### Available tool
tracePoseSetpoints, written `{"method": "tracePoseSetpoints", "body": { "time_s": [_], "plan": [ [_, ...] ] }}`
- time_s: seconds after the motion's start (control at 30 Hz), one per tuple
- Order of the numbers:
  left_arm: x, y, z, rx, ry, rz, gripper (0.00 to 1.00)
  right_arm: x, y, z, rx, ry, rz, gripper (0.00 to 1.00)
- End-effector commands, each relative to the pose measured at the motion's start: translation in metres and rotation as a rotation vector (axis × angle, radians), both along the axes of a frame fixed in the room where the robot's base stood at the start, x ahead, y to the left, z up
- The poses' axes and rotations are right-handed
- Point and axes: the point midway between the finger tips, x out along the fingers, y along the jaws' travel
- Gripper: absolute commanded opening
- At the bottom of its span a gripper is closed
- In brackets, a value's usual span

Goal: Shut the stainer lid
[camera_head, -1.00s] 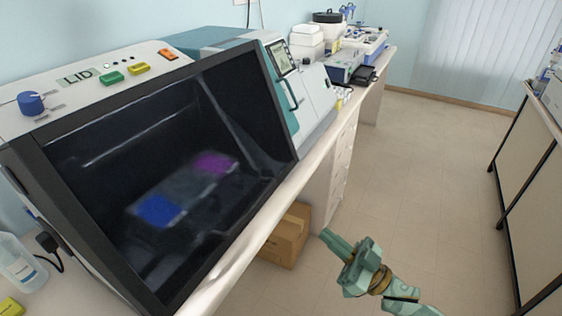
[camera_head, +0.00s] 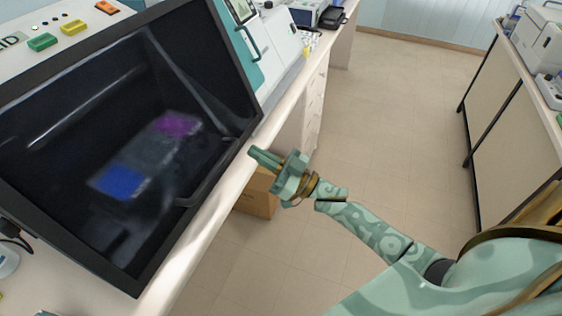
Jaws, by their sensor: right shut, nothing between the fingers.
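The stainer (camera_head: 55,68) is a light-coloured machine at the left with a wide black frame round its dark front. The stainer lid (camera_head: 80,110) looks like a dark tinted pane filling that frame and appears down. A blue block (camera_head: 120,183) and a purple block (camera_head: 178,124) show dimly and blurred behind it. A green button (camera_head: 42,42), a yellow button (camera_head: 73,27) and an orange switch (camera_head: 107,8) sit on the top panel. My right gripper (camera_head: 256,155) is shut and empty, right of the frame near the bench edge. My left gripper is not in view.
The white bench (camera_head: 203,228) runs along the stainer's front edge. A teal and white machine (camera_head: 277,50) stands beyond it. A cardboard box (camera_head: 257,195) is on the floor below the bench. A counter (camera_head: 500,110) stands at the right, with open floor between.

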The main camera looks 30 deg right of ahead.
Motion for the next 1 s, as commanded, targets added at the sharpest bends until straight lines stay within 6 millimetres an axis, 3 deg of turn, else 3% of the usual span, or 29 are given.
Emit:
{"method": "tracePoseSetpoints", "body": {
  "time_s": [0.2,0.67,0.77,1.0],
  "plan": [
    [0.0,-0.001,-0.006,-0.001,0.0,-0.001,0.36,0.016,0.013,-0.01,0.001,-0.001,0.0,0.0],
    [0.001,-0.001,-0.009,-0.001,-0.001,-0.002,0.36,0.019,0.015,-0.013,0.001,-0.003,0.0,0.0],
    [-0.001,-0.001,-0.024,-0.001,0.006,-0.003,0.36,0.024,0.018,-0.023,0.012,-0.016,0.0,0.0],
    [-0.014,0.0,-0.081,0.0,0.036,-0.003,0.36,0.043,0.034,-0.06,0.07,-0.084,0.0,0.0]
  ]
}}
